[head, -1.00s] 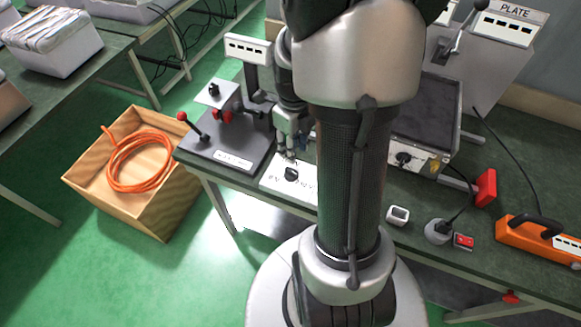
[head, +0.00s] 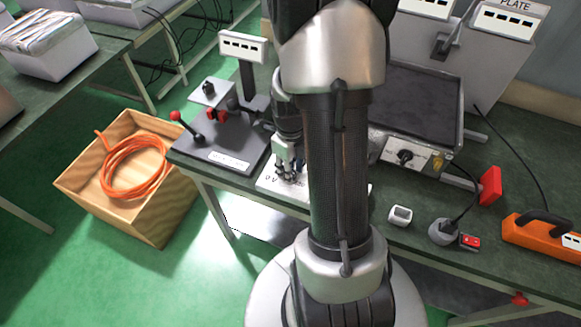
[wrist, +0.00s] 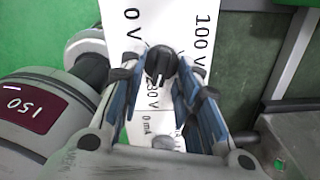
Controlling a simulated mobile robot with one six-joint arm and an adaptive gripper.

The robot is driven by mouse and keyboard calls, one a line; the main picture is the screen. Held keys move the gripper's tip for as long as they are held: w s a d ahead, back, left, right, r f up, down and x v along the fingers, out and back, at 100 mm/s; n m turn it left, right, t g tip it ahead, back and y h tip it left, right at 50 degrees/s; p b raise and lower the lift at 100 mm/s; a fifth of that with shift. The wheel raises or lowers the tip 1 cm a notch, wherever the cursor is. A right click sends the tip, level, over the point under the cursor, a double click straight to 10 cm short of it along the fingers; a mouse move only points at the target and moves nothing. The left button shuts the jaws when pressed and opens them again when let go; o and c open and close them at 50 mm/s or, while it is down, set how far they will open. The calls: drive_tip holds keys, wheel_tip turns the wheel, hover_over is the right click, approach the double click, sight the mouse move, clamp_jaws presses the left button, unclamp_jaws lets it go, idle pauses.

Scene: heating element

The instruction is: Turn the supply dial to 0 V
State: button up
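The supply dial (wrist: 160,62) is a black knob on a white panel (wrist: 140,15), seen in the wrist view. The panel carries "0 V" at the upper left, "100 V" at the upper right and "0 mA" lower down. A label partly read as "30 V" lies just below the knob, and a pale mark on the knob faces that side. My gripper (wrist: 166,82) is open, with its blue-grey fingers on either side of the knob and gaps visible. In the head view my gripper (head: 287,170) is low over the white panel (head: 268,188) and hides most of the dial.
A dark grey device with a red-knobbed lever (head: 176,116) stands left of the panel. A tray-like unit with its own black knob (head: 404,156) stands to the right. A white block (head: 400,214) and an orange tool (head: 540,238) lie farther right. A wooden box (head: 125,218) holds orange cable.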

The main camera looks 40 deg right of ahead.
clamp_jaws()
drive_tip(key=shift+n, duration=0.3)
